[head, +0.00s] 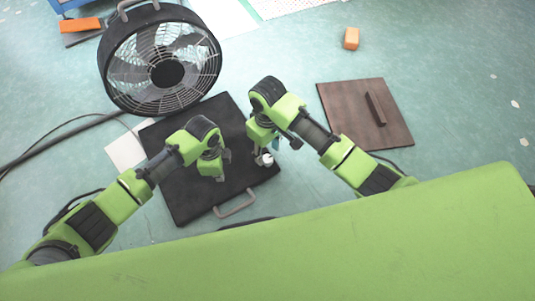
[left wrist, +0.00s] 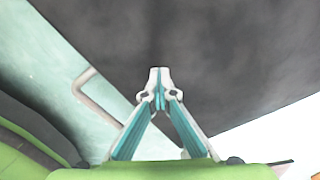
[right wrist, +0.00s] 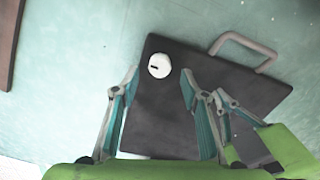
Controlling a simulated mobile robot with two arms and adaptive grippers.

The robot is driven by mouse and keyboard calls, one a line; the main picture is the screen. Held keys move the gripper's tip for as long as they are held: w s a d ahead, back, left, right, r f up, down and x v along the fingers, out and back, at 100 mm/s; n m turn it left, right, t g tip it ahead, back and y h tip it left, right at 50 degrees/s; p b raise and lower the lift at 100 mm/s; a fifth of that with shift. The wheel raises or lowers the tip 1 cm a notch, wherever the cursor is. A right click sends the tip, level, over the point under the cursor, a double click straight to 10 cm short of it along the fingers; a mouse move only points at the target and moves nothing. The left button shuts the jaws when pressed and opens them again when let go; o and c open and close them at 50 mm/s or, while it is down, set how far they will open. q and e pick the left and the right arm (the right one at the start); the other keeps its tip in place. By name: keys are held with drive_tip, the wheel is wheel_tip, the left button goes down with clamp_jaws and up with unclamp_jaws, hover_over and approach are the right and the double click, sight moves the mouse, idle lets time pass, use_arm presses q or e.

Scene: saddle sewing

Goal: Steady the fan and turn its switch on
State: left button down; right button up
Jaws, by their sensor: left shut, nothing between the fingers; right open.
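The fan (head: 165,72), black and round with a wire grille, stands at the far end of a flat black board (head: 185,205). A white round knob (head: 265,159) with a dark slot sits near the board's right corner; it also shows in the right wrist view (right wrist: 160,66). My right gripper (head: 273,151) is open, with the knob in line between its fingertips (right wrist: 160,77); contact cannot be told. My left gripper (head: 222,163) is shut and empty over the board, apart from the fan; its closed tips show in the left wrist view (left wrist: 160,74).
A grey handle (head: 236,205) sticks out from the board's near edge. A dark cable (head: 60,143) runs left of the fan. The green surface (head: 330,250) fills the front.

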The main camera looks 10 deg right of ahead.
use_arm(q)
drive_tip(key=shift+s+a+f, duration=0.15)
drive_tip(key=shift+f, duration=0.05)
use_arm(e)
wheel_tip(320, 180, up, 8)
drive_tip(key=shift+r, duration=0.25)
use_arm(q)
wheel_tip(320, 180, up, 6)
drive_tip(key=p, duration=0.6)
drive_tip(key=shift+f, duration=0.25)
use_arm(e)
wheel_tip(320, 180, up, 6)
hover_over(268, 158)
use_arm(q)
drive_tip(key=shift+f, duration=0.1)
use_arm(e)
drive_tip(key=shift+f, duration=0.15)
